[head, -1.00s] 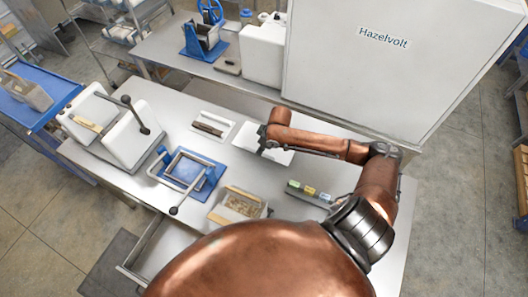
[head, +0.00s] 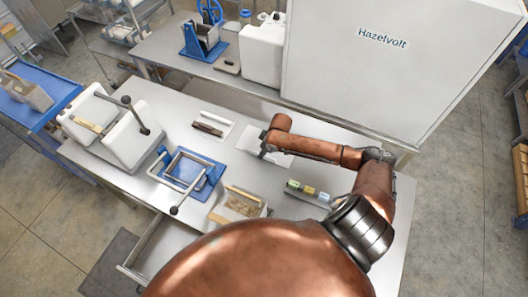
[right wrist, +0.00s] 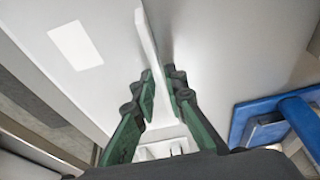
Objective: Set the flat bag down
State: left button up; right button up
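The flat bag (head: 250,139) is white and thin. In the head view it shows beside and below my right gripper (head: 268,147), low over the table, partly hidden by the hand. In the right wrist view the flat bag (right wrist: 146,32) is seen nearly edge-on, running out from between the green fingers of my right gripper (right wrist: 160,80). The fingers are close together on either side of it. I cannot tell whether its lower edge touches the table. My left gripper is not in view.
On the table (head: 195,108) stand a blue frame with a handle (head: 188,172), an open box of tan material (head: 238,205), small colored blocks (head: 308,190) and a white tray with a dark bar (head: 212,126). A large Hazelvolt cabinet (head: 385,80) rises behind.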

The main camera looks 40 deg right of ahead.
jog(key=shift+o, duration=1.1)
jog(key=v, duration=1.2)
jog(key=shift+r, duration=0.1)
